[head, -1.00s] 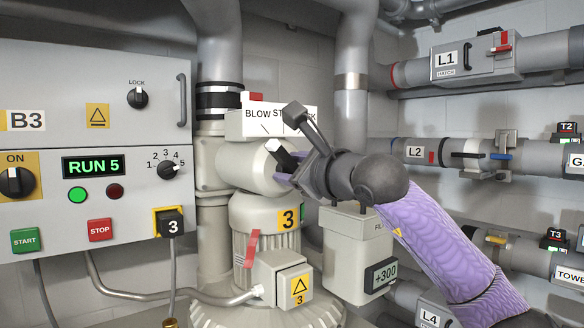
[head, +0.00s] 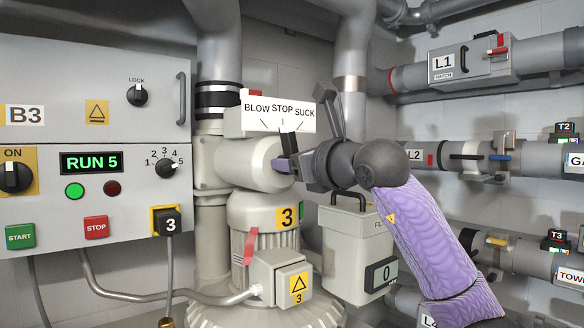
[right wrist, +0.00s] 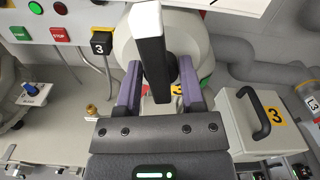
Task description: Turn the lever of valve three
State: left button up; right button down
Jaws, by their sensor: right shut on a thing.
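Valve three is the pale cylinder (head: 245,163) above the motor marked 3 (head: 288,217). Its white sign (head: 275,117) reads BLOW, STOP, SUCK. The valve's dark lever (head: 289,145) stands roughly upright, under the STOP word. My right gripper (head: 287,165) reaches in from the right and is shut on the lever. In the right wrist view, the lever (right wrist: 154,60), black with a white end face, stands between the two purple fingers of the gripper (right wrist: 157,88). My left gripper is in neither view.
A control panel (head: 60,140) at left shows RUN 5 with a lit green lamp (head: 75,191). A filter box (head: 350,235) with a display reading 0 (head: 384,273) stands below my right arm. Pipes L1 (head: 443,64) and L2 (head: 416,155) run along the right wall.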

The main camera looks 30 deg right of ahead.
jog(key=shift+d+m, duration=0.1)
jog(key=shift+m, duration=1)
jog(key=shift+r, duration=0.1)
jog(key=c, duration=0.6)
grip_release()
jog(key=shift+o, duration=0.2)
jog(key=shift+s+b, duration=0.3)
jog(key=shift+b, duration=0.15)
jog(key=s+b, duration=0.3)
jog(key=s, duration=0.6)
jog(key=shift+s+d, duration=0.2)
jog(key=shift+d, duration=0.2)
